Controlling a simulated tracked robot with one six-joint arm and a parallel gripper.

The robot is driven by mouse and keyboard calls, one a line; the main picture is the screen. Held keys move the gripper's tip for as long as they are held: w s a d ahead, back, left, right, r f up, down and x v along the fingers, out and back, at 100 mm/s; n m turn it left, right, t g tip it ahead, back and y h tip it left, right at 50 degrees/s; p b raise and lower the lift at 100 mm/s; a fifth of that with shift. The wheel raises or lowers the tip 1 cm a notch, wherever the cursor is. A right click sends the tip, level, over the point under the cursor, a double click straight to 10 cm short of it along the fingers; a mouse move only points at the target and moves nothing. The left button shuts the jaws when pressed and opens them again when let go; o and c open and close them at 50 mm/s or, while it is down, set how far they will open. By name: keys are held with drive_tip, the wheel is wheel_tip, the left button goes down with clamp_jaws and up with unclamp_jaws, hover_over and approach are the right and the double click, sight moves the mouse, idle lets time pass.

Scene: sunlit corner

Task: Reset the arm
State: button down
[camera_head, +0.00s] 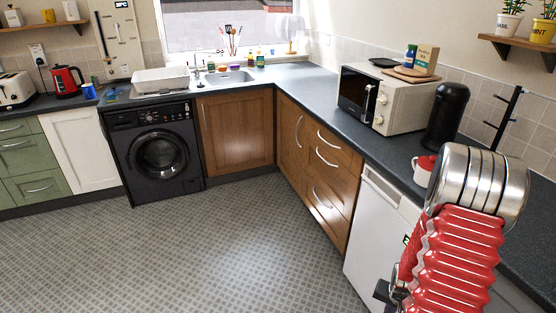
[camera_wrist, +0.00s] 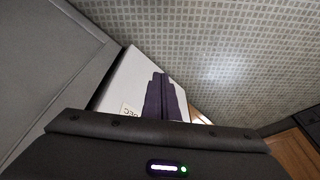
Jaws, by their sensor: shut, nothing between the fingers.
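My arm (camera_head: 450,250) shows in the head view at the lower right, with red ribbed covering and a silver joint at its top. It stands in front of the right-hand counter and the white appliance. In the wrist view my gripper (camera_wrist: 165,78) has its two dark fingers together, with nothing between them. The fingers point out over the patterned floor, in front of a white surface. In the head view the gripper itself is mostly hidden; only a small dark part shows beside the arm at the bottom edge.
A white under-counter appliance (camera_head: 373,228) stands just left of my arm. A red and white mug (camera_head: 423,172) and a black canister (camera_head: 447,115) are on the counter behind it, near a microwave (camera_head: 395,97). The tiled floor (camera_head: 230,250) is clear.

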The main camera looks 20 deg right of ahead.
drive_tip(key=s+a+r+n+t, duration=0.1)
drive_tip(key=a+r+n, duration=0.2)
drive_tip(key=a+r, duration=0.8)
drive_tip(key=s+a+r+n+t+y, duration=0.1)
drive_tip(key=s+a+r+n, duration=0.1)
drive_tip(key=a+r, duration=0.9)
drive_tip(key=s+a+r+n+t+y, duration=0.1)
drive_tip(key=a+r+n, duration=0.3)
drive_tip(key=a+r, duration=0.7)
wheel_tip(320, 180, up, 7)
drive_tip(key=shift+s+a+f+n+t, duration=0.15)
drive_tip(key=shift+s+n+t, duration=0.15)
drive_tip(key=shift+s, duration=0.35)
